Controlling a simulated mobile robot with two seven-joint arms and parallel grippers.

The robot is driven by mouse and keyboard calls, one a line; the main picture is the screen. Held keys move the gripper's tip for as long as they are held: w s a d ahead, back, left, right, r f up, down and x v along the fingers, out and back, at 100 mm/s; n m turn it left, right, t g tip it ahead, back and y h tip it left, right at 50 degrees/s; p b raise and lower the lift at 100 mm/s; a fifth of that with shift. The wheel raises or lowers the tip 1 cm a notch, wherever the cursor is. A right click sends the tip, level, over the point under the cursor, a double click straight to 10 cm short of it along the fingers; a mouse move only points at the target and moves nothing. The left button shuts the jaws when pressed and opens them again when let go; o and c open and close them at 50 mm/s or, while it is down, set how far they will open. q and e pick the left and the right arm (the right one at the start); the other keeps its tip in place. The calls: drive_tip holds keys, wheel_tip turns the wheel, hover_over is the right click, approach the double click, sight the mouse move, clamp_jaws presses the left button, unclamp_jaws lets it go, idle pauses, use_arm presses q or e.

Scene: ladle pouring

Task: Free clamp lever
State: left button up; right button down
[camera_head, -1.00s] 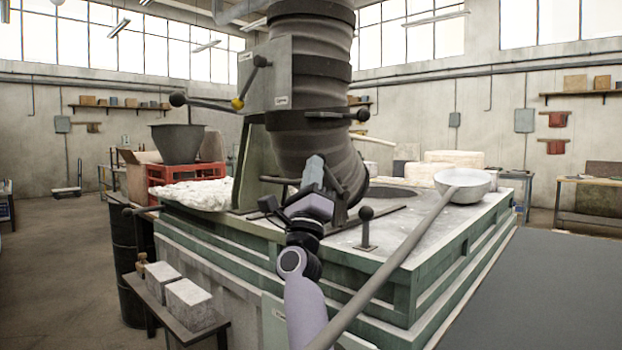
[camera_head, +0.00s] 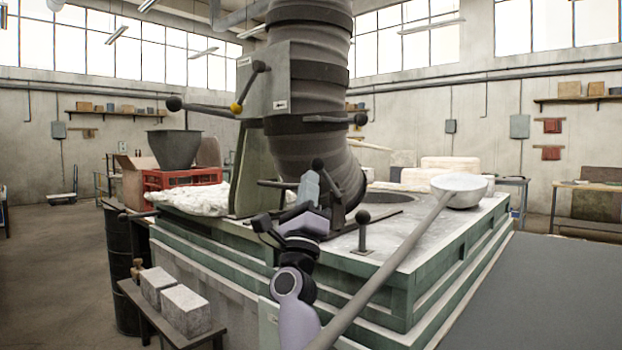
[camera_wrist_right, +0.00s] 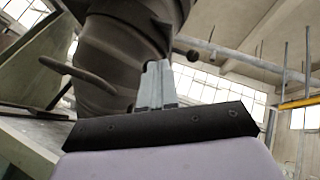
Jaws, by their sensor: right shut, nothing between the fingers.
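My right gripper (camera_head: 309,182) points up in front of the lower end of the thick dark ribbed duct (camera_head: 312,110); its light grey fingers are together with nothing between them. They also show in the right wrist view (camera_wrist_right: 157,80). A dark ball-ended lever (camera_head: 317,163) stands just behind the fingertips in the head view; I cannot tell whether they touch. Which one is the clamp lever is not clear. My left gripper is out of view.
A green furnace block (camera_head: 400,265) with a pale top fills the middle. A long-handled ladle (camera_head: 459,190) slants across its right side. A short ball-topped post (camera_head: 363,217) stands near the front edge. A low bench with grey blocks (camera_head: 186,311) is front left.

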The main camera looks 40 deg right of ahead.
drive_tip(key=v, duration=0.3)
drive_tip(key=shift+s+a+f+b, duration=0.15)
drive_tip(key=shift+f+b, duration=0.1)
drive_tip(key=shift+b, duration=0.05)
idle(0.3)
drive_tip(key=a+f+n+t+y+p, duration=0.1)
drive_tip(key=a+f+n+t+y, duration=0.1)
drive_tip(key=a+f+n+y, duration=0.45)
drive_tip(key=a+f+n+t+y+p, duration=0.1)
drive_tip(key=a+f+n+y, duration=0.2)
drive_tip(key=f+n+y, duration=0.7)
drive_tip(key=a+f+n+t+y+p, duration=0.2)
drive_tip(key=a+f+n+y, duration=0.25)
drive_tip(key=f+n, duration=0.7)
drive_tip(key=s+a+f+n+g+y, duration=0.1)
drive_tip(key=s+a+f+n+g, duration=0.2)
drive_tip(key=s+f, duration=0.4)
drive_tip(key=s+a+f+n+g+y+p, duration=0.1)
drive_tip(key=s+a+f+n+g, duration=0.2)
drive_tip(key=s+f, duration=0.5)
drive_tip(key=s+a+f+n+g+y+p, duration=0.1)
drive_tip(key=s+a+f+n+g+y, duration=0.1)
drive_tip(key=s+f+n, duration=0.4)
wheel_tip(320, 180, down, 2)
drive_tip(key=s+a+g, duration=0.1)
drive_tip(key=s+g, duration=0.1)
drive_tip(key=shift+a+g, duration=0.2)
drive_tip(key=shift+g, duration=0.1)
